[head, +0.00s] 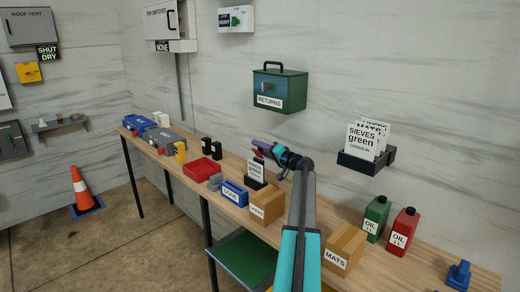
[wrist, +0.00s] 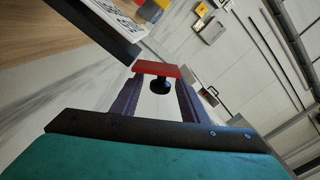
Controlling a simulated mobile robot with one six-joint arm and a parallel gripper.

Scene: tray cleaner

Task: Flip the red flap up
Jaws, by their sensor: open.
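A flat red piece (wrist: 157,69), which looks like the red flap, spans the gap between my fingertips in the wrist view. A round black part (wrist: 160,87) shows just below it, between the fingers. In the head view a small bit of red (head: 259,152) shows at the tip of my gripper (head: 264,147), beside the upright card (head: 256,171) in its black stand. My gripper has its purple fingers apart, above the bench. Whether the fingers touch the red piece cannot be told. What the red piece is fixed to is unclear.
The wooden bench (head: 217,198) holds a red tray (head: 202,169), a blue box (head: 234,193), cardboard boxes (head: 266,204) and oil cans (head: 375,217). The green returns box (head: 280,91) and a black card rack (head: 366,163) are on the wall.

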